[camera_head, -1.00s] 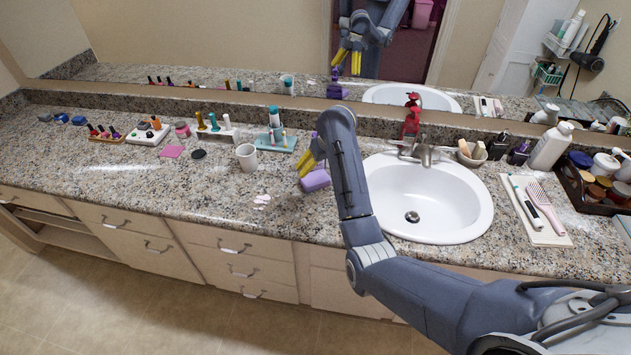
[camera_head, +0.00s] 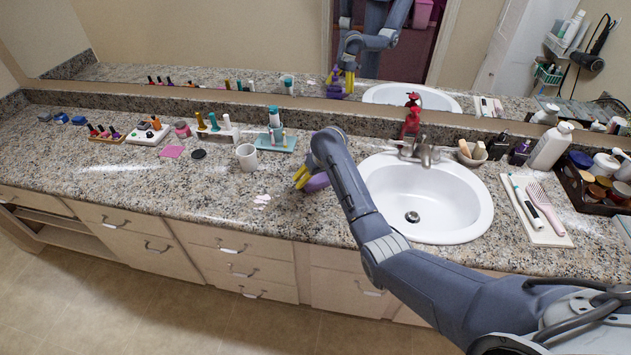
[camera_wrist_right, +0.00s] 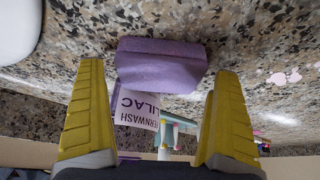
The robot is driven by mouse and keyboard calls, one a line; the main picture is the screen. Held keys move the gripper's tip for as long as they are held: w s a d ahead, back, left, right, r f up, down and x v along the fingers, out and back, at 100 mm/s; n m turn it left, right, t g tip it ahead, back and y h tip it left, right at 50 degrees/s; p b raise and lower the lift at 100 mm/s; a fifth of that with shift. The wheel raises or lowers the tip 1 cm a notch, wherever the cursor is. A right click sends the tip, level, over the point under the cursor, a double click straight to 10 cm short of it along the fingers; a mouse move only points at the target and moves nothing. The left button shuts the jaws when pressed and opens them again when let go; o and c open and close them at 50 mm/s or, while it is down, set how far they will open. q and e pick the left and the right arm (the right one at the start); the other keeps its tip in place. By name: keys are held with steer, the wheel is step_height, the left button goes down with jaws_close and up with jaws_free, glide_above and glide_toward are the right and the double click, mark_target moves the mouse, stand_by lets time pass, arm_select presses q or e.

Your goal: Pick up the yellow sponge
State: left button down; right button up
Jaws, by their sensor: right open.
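I see no yellow sponge; the yellow shapes by the counter are my own gripper fingers. A purple sponge-like block (camera_head: 317,183) lies on the granite counter left of the sink, partly hidden by my right arm. In the right wrist view the purple block (camera_wrist_right: 163,66) sits centred between my fingertips, with space on both sides. My right gripper (camera_head: 300,176) is open and empty, low over the block; it also shows in the wrist view (camera_wrist_right: 158,72). My left gripper is not in view.
A white label (camera_wrist_right: 138,109) reading "LILAC" shows beyond the block. The sink (camera_head: 430,205) is to the right. A white mug (camera_head: 247,157) and a teal tray (camera_head: 290,146) stand to the left. Pink blotches (camera_head: 262,201) mark the counter nearby.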

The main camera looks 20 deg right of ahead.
steer(key=shift+w+f, duration=0.15)
steer(key=shift+f, duration=0.25)
steer(key=c, duration=0.6)
steer(key=shift+r, duration=0.8)
step_height(320, 180, up, 2)
steer(key=shift+r, duration=0.1)
steer(key=s+d, duration=0.1)
steer(key=s, duration=1.1)
steer(key=s+d, duration=0.1)
steer(key=s, duration=0.5)
steer(key=shift+d, duration=0.3)
steer(key=shift+o, duration=0.4)
steer(key=shift+w, duration=0.1)
steer(key=c, duration=0.4)
